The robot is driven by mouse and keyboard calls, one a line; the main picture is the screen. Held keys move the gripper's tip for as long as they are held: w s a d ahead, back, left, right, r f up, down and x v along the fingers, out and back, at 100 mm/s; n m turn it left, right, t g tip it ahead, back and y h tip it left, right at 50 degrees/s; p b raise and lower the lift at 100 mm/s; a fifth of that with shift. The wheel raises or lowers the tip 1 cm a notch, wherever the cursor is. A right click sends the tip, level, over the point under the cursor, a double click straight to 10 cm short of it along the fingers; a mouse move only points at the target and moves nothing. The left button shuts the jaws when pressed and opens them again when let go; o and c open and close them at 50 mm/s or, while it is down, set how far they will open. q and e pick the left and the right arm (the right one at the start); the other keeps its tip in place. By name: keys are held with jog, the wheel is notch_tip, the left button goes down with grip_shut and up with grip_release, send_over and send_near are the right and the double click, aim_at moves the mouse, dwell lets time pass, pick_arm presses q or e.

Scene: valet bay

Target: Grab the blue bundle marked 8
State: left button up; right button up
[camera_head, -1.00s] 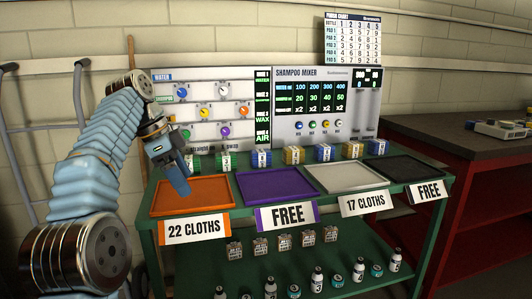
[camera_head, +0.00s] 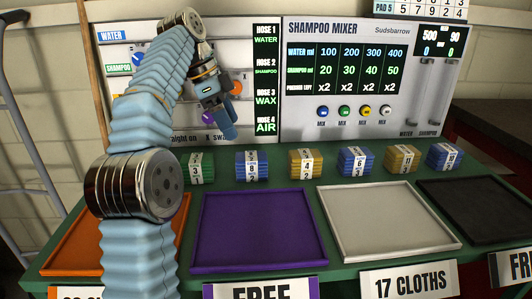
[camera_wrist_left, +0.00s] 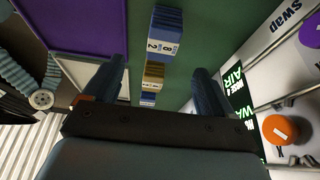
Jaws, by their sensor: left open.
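The blue bundle marked 8 (camera_head: 252,166) stands on the green bench behind the purple tray, with a white band showing 8 over 2. My left gripper (camera_head: 229,130) is open and empty, above and slightly left of this bundle in the head view, in front of the wall panel. In the left wrist view, the blue bundle (camera_wrist_left: 166,36) lies beyond the open left fingers (camera_wrist_left: 158,85), toward the top of the picture and apart from them. My right gripper is not in view.
A green bundle (camera_head: 201,167) stands left of it and a yellow one (camera_head: 306,163) right, with more bundles farther right. The orange (camera_head: 70,255), purple (camera_head: 260,268), grey (camera_head: 388,253) and black trays (camera_head: 480,208) look empty. Panel knobs sit behind my gripper.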

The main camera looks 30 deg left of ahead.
aim_at(250, 156)
pick_arm(q)
jog(key=x, duration=1.3)
jog(key=shift+w+d+f, duration=0.15)
jog(key=shift+w+f, duration=0.15)
jog(key=shift+w, duration=0.1)
jog(key=c, duration=1.1)
